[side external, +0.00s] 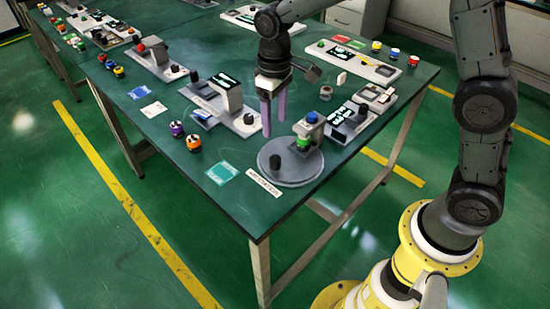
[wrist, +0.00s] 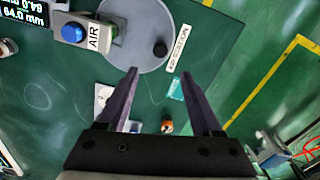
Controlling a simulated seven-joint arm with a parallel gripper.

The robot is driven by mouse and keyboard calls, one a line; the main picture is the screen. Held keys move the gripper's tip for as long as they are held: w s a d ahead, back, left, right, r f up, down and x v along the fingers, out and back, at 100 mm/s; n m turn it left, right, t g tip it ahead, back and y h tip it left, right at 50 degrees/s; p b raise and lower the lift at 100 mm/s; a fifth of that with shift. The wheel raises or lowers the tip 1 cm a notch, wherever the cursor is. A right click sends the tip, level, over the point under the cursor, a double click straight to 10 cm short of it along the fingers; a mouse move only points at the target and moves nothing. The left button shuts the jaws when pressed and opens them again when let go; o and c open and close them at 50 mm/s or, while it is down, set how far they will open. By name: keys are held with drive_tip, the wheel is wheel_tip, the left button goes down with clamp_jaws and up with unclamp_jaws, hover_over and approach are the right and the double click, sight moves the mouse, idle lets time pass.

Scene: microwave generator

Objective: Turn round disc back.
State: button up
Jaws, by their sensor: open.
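The round disc (side external: 300,172) is flat and grey and lies at the near corner of the green table. A short black knob (side external: 275,164) stands upright near its edge. In the wrist view the disc (wrist: 135,25) is at the top, with the knob (wrist: 160,48) at its lower right. My gripper (side external: 274,127) points down with its two fingers apart and empty. It is above and behind the disc in the side view, apart from the knob. In the wrist view the fingertips (wrist: 160,73) are below the knob.
A grey block with a blue button, marked AIR (wrist: 94,35), stands beside the disc. A label plate (side external: 263,184) lies by the disc's near edge. A teal card (side external: 222,173) and orange-and-white items (side external: 193,143) are to the left. Several instrument boards fill the table behind.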

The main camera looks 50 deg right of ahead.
sight(275, 158)
wheel_tip(275, 158, down, 13)
drive_tip(key=shift+f, duration=0.2)
idle(0.3)
clamp_jaws()
idle(1.4)
